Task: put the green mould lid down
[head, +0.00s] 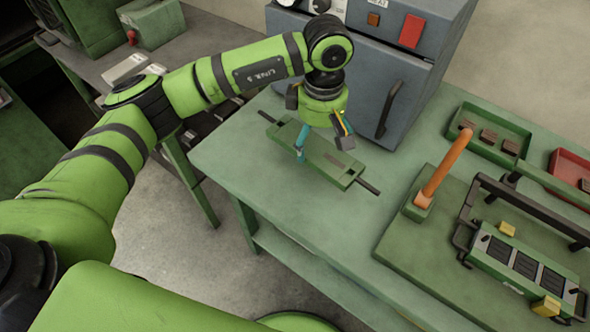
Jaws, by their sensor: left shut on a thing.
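The green mould lid (336,166) is a long flat green bar with a dark rod sticking out at each end. It is at the left part of the green table, in front of the grey-blue cabinet. My left gripper (318,145) reaches down over the lid's middle and is shut on it. I cannot tell whether the lid touches the table top or hangs just above it. A green mould (520,262) with several dark cavities and yellow blocks lies at the right. My right gripper is not in view.
The grey-blue cabinet (355,75) with a dark handle stands behind the lid. An orange rod (446,165) stands up from a green block on the raised board (405,248). A green tray (470,122) and a red tray (567,165) lie at the back right. The table (340,228) is clear in front of the lid.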

